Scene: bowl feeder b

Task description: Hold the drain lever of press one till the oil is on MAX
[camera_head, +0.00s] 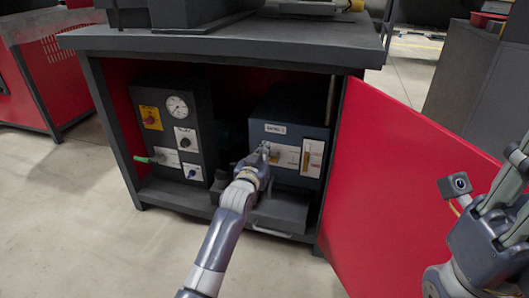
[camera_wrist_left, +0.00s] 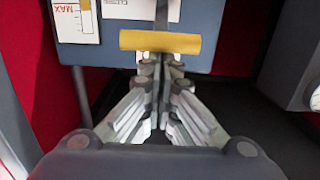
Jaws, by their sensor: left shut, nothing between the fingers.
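The blue-grey oil unit (camera_head: 292,122) stands inside the cabinet under the press table. Its front carries a white sight gauge (camera_head: 313,158) with a yellowish strip; in the left wrist view the gauge (camera_wrist_left: 88,28) shows a red MAX mark, but I cannot read the oil level. My left gripper (camera_head: 262,154) is shut and empty at the unit's front, left of the gauge. In the left wrist view a yellow bar handle (camera_wrist_left: 160,42), apparently the drain lever, lies across the tips of the shut fingers (camera_wrist_left: 162,62); contact is unclear. My right gripper (camera_head: 507,205) is partly cut off.
A dark control panel (camera_head: 178,130) with a dial and knobs is left in the cabinet. The red door (camera_head: 385,185) stands open at right. A dark tray (camera_head: 280,212) sits below the unit. The tabletop (camera_head: 230,40) overhangs above. The floor (camera_head: 120,240) in front is clear.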

